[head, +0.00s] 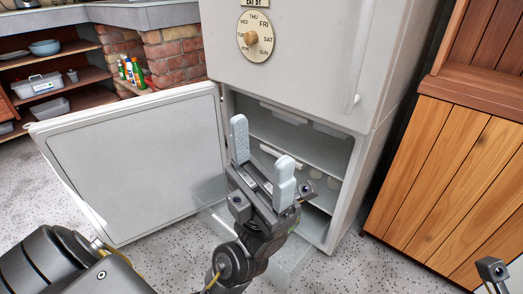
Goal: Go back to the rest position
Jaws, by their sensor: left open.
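My left gripper (262,158) is open and empty, its two pale fingers pointing up, in the middle of the head view. It appears in front of the open lower compartment of the fridge (292,50). The fridge's lower door (135,155) stands wide open to the left. Of my right arm only a small dark part shows at the bottom right corner; I cannot make out its fingers.
A clear drawer or bin (285,262) juts out low in front of the fridge, partly behind my left arm. A wooden cabinet (450,180) stands at the right. Shelves with bowls (44,47) and a brick plinth (174,55) are at the back left. Speckled floor is free at lower right.

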